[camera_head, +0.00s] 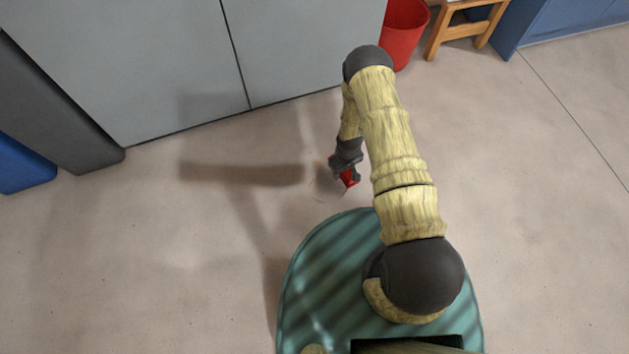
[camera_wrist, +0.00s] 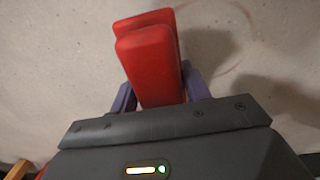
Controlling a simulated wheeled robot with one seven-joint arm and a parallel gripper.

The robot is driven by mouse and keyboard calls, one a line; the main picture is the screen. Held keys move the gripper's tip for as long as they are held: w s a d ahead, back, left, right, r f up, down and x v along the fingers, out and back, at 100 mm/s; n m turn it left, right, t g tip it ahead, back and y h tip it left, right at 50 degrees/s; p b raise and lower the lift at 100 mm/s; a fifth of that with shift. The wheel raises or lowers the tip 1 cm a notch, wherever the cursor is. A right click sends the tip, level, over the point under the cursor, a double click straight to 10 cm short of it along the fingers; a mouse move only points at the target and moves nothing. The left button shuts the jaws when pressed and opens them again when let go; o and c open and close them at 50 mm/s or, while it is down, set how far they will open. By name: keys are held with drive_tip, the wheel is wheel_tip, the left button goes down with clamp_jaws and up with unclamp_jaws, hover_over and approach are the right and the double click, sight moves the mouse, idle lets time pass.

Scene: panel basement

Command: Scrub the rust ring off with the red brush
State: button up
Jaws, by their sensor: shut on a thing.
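My gripper (camera_head: 347,171) is low over the floor to the left of my arm, shut on the red brush (camera_head: 350,179). In the wrist view the brush (camera_wrist: 150,62) stands out between the two purple-grey fingers as a red block. Its bristles are not seen. The rust ring (camera_wrist: 250,36) is a faint reddish curved line on the pale floor, right of the brush in the wrist view. Part of it is hidden behind the brush. I cannot tell whether the brush touches the floor.
Grey cabinet panels (camera_head: 170,65) stand along the back. A red bin (camera_head: 402,35) and a wooden stool (camera_head: 465,31) stand at the back right. A blue box (camera_head: 22,165) is at the far left. The floor (camera_head: 150,270) around the gripper is clear.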

drive_tip(key=shift+s+r+p, duration=0.1)
drive_tip(key=shift+r+p, duration=1.95)
drive_tip(key=shift+r, duration=0.7)
drive_tip(key=w+d+r+m+p, duration=0.1)
drive_tip(key=r+m+p, duration=0.1)
drive_tip(key=r, duration=1.1)
drive_tip(key=w+d+r+m+p, duration=0.1)
drive_tip(key=r+p, duration=0.3)
drive_tip(key=r, duration=0.9)
drive_tip(key=w+d+r+m+p, duration=0.1)
drive_tip(key=d+r+m+p, duration=0.1)
drive_tip(key=r, duration=1.2)
drive_tip(key=shift+w+d+m+p, duration=0.15)
drive_tip(key=shift+d+m+p, duration=0.1)
drive_tip(key=shift+m+p, duration=0.3)
drive_tip(key=shift+a+f, duration=0.1)
